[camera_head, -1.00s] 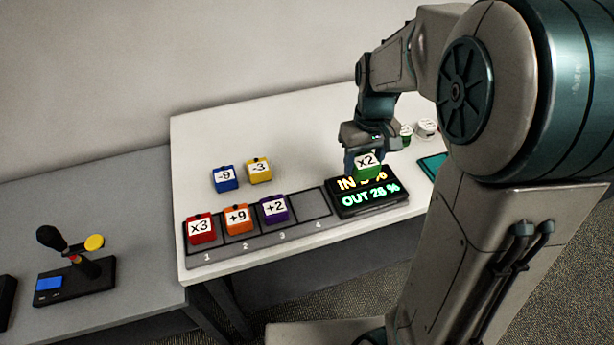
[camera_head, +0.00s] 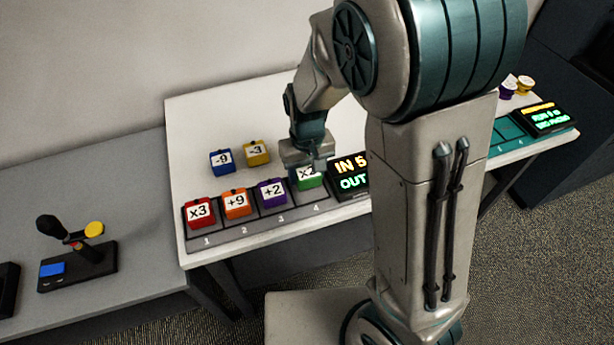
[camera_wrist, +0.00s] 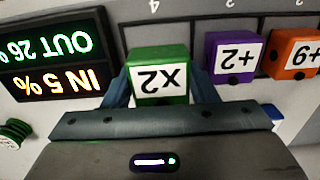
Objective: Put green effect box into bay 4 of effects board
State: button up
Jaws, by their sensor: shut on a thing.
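The green effect box (camera_head: 309,180), labelled x2, is in my gripper (camera_head: 312,168) at bay 4 of the effects board (camera_head: 262,227). In the wrist view the green box (camera_wrist: 158,62) sits between the two fingers of my gripper (camera_wrist: 158,85), which is shut on it. I cannot tell whether the box touches the bay floor. The red x3 box (camera_head: 198,213), orange +9 box (camera_head: 236,203) and purple +2 box (camera_head: 272,193) stand in bays 1, 2 and 3. My arm hides part of the display and the green box's top.
A black display (camera_head: 350,182) stands just right of bay 4, close to the green box. A blue -9 box (camera_head: 222,162) and a yellow -3 box (camera_head: 256,152) stand behind the board. A joystick device (camera_head: 75,255) stands on the left grey table.

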aim_at(307, 180)
jog(key=shift+f, duration=1.5)
jog(key=shift+f, duration=0.2)
jog(key=o, duration=1)
jog(key=shift+o, duration=0.2)
notch_tip(307, 180, up, 12)
jog(key=shift+r, duration=0.2)
jog(key=s+d+r+m+t, duration=0.1)
jog(key=s+d+r, duration=0.1)
jog(key=s+d, duration=0.4)
jog(key=s+d+r+m+t, duration=0.2)
jog(key=s+d+r, duration=0.1)
jog(key=s+d, duration=0.3)
jog(key=shift+s+r, duration=0.3)
